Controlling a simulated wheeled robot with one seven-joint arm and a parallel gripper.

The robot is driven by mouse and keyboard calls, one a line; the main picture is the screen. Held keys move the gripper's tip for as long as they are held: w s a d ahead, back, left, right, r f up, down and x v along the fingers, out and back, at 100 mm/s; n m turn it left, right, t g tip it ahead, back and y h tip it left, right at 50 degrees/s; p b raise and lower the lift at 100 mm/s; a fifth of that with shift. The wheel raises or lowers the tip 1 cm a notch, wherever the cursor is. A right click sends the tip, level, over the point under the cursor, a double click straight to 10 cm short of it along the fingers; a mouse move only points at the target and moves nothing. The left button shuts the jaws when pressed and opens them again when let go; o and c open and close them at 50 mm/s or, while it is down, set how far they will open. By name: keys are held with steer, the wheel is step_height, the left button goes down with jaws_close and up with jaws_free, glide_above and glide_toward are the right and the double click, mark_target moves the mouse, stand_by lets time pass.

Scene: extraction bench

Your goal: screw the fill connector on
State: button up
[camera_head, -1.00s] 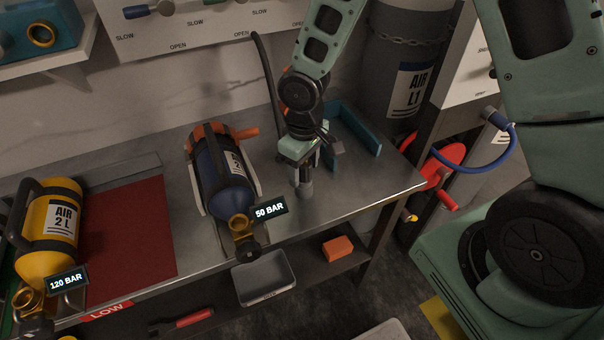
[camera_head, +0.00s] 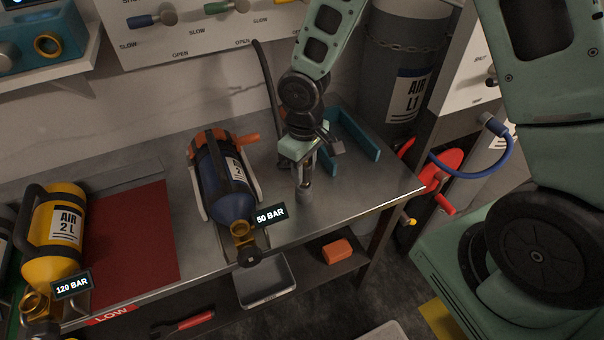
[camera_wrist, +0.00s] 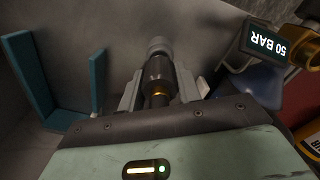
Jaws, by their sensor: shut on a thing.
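My gripper (camera_head: 304,184) is shut on the fill connector (camera_wrist: 159,77), a dark cylinder with a grey end and a brass ring. The wrist view shows the connector between both fingers. In the head view the gripper points down over the bench, right of the blue cylinder (camera_head: 222,184) and apart from it. The blue cylinder lies in a cradle with its brass valve (camera_head: 241,231) toward the bench's front edge. A tag reading 50 BAR (camera_head: 270,216) shows beside the valve. In the wrist view the brass valve (camera_wrist: 303,52) is at the upper right.
A yellow cylinder (camera_head: 58,228) tagged 120 BAR lies left on the bench, beside a red mat (camera_head: 125,238). A teal bracket (camera_head: 358,138) stands behind my gripper. A black hose (camera_head: 268,85) rises behind the blue cylinder. A grey tray (camera_head: 265,280) sits below the front edge.

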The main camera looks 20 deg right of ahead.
steer(key=shift+r+p, duration=0.85)
steer(key=shift+r, duration=0.25)
steer(key=shift+r+p, duration=3.15)
steer(key=shift+r, duration=0.45)
steer(key=shift+s+a+f+b, duration=0.1)
steer(key=shift+s+a+b, duration=0.2)
steer(key=shift+a, duration=0.3)
steer(key=s+a+b, duration=0.2)
steer(key=s+a, duration=0.1)
steer(key=a, duration=0.5)
steer(key=s+a+b, duration=0.2)
steer(key=s+a, duration=0.2)
steer(key=a, duration=0.4)
steer(key=shift+s, duration=0.3)
steer(key=shift+d+b, duration=0.1)
steer(key=shift+b, duration=0.25)
steer(key=shift+f+b, duration=0.75)
steer(key=shift+f, duration=0.2)
